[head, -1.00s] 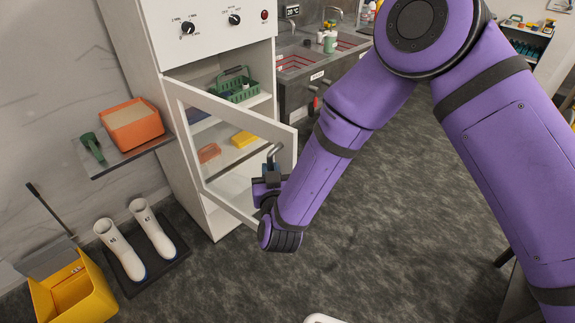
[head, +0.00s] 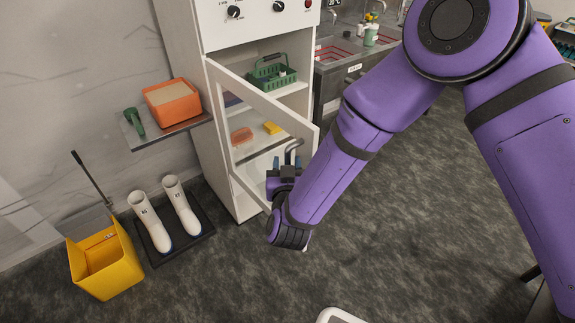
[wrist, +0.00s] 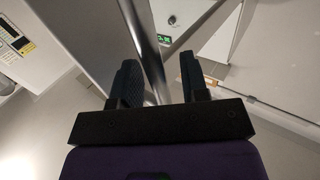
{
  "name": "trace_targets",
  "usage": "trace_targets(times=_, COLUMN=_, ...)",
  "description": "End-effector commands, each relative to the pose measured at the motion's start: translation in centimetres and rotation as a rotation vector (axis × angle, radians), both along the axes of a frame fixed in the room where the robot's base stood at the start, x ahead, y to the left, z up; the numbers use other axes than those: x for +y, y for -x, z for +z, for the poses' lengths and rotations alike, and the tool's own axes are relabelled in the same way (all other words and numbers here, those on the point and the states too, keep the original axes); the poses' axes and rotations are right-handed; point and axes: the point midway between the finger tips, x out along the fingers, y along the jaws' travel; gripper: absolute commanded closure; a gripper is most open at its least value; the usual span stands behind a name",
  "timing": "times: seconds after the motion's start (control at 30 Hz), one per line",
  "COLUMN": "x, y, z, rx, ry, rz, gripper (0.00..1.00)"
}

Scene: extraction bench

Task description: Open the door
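The door (head: 262,104) is a white frame with a clear pane on the tall white cabinet (head: 246,28). It stands partly open, hinged at its left side, its free edge out toward me. A curved metal handle (head: 293,144) sits near that free edge. My gripper (head: 287,165) is at the handle, low on the door. In the wrist view the handle bar (wrist: 146,42) runs between the two dark fingers of my gripper (wrist: 160,80). The fingers are apart, with gaps beside the bar. The forearm hides the door's lower right part.
Inside the cabinet are a green basket (head: 272,76), a yellow item (head: 272,128) and an orange item (head: 242,136). Left are a shelf with an orange tub (head: 172,104), white boots (head: 150,222) and a yellow bucket (head: 104,262). Floor (head: 240,275) before the door is clear.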

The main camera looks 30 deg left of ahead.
Motion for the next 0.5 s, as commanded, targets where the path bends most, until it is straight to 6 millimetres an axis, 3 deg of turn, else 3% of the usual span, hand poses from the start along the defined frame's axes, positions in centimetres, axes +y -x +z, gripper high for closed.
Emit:
trace_targets(times=0.27, x=-0.3, y=0.5, z=-0.1, rx=0.001, ry=0.002, rz=0.0, gripper=0.59)
trace_targets(times=0.5, x=-2.0, y=3.7, z=-0.1, rx=0.002, ry=0.003, rz=0.003, gripper=0.59)
